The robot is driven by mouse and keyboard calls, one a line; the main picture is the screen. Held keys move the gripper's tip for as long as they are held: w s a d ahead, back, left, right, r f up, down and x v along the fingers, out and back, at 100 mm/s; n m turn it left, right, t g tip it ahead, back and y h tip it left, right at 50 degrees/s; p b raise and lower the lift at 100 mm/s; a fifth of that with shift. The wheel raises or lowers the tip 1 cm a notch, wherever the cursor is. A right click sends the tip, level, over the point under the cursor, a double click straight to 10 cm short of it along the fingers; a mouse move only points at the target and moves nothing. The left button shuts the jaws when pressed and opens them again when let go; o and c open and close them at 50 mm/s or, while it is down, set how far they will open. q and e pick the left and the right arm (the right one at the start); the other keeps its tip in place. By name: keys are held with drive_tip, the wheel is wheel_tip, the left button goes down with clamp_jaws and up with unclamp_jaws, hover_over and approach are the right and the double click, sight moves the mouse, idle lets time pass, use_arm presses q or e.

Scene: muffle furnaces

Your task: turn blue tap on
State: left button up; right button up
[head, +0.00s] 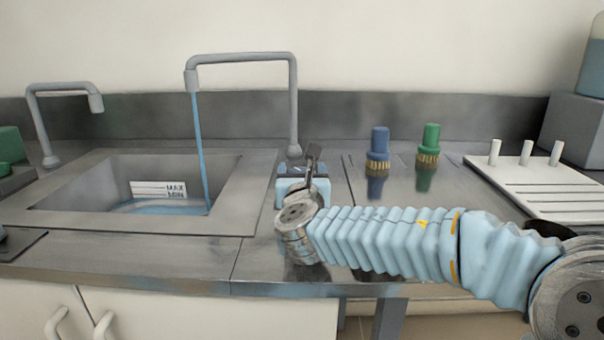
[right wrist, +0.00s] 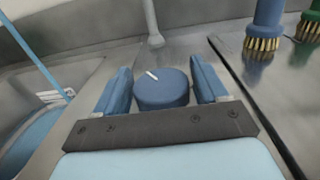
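The blue tap knob (right wrist: 162,90) is round with a white mark on top, pointing to the upper left in the right wrist view. My right gripper (right wrist: 162,82) has one blue finger on each side of the knob, with narrow gaps showing, so it looks open around it. In the head view my right gripper (head: 291,180) is at the base of the tall grey spout (head: 293,110), and the knob is mostly hidden there. A blue stream of water (head: 200,150) runs from the spout into the sink (head: 90,205). My left gripper is not in view.
A blue brush (head: 378,150) and a green brush (head: 428,148) stand upright on the counter right of the knob. A white rack with pegs (head: 545,190) is farther right. A second grey spout (head: 38,120) stands at the left.

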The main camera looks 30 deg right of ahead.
drive_tip(key=shift+o, duration=1)
drive_tip(key=b+v, duration=0.1)
drive_tip(key=v, duration=1.3)
